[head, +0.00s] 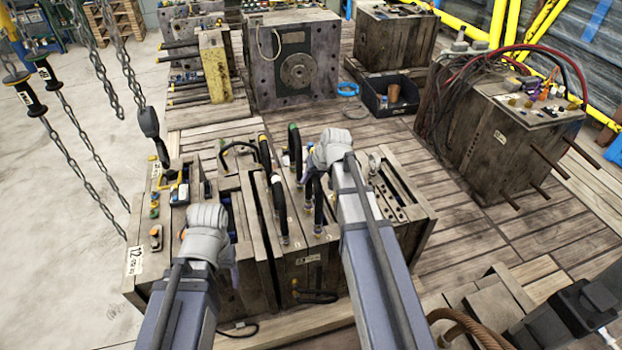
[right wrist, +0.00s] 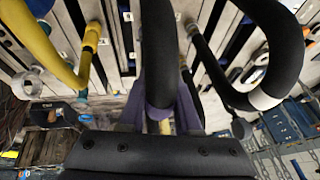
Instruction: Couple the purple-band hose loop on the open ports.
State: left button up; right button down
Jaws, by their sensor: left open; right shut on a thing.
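The wooden-looking mould block (head: 300,270) stands in front of me with slots and several hoses on top. My right gripper (head: 314,165) is above its right half, shut on a black hose loop (head: 318,203). In the right wrist view, this black hose (right wrist: 160,45) runs between the fingers, with purple showing at the grip (right wrist: 157,115). One hose leg hangs down toward the block; I cannot tell whether its end touches. My left gripper (head: 207,232) is open over the block's left front, its fingers partly hidden. I cannot make out the open ports.
Other hoses stand close by: one with a green end (head: 294,150) and one with a yellow end (head: 265,153). A yellow hose (right wrist: 48,45) shows in the right wrist view. Chains (head: 75,150) hang at left. A black bin (head: 390,95) stands behind.

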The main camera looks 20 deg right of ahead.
jog(key=shift+f+b, duration=0.75)
jog(key=shift+f, duration=0.05)
dwell(1.6)
jog(key=c, duration=0.5)
grip_release()
jog(key=p+v, duration=0.7)
jog(key=v, duration=0.1)
jog(key=shift+f, duration=0.1)
jog(key=shift+s+f, duration=0.1)
dwell(0.4)
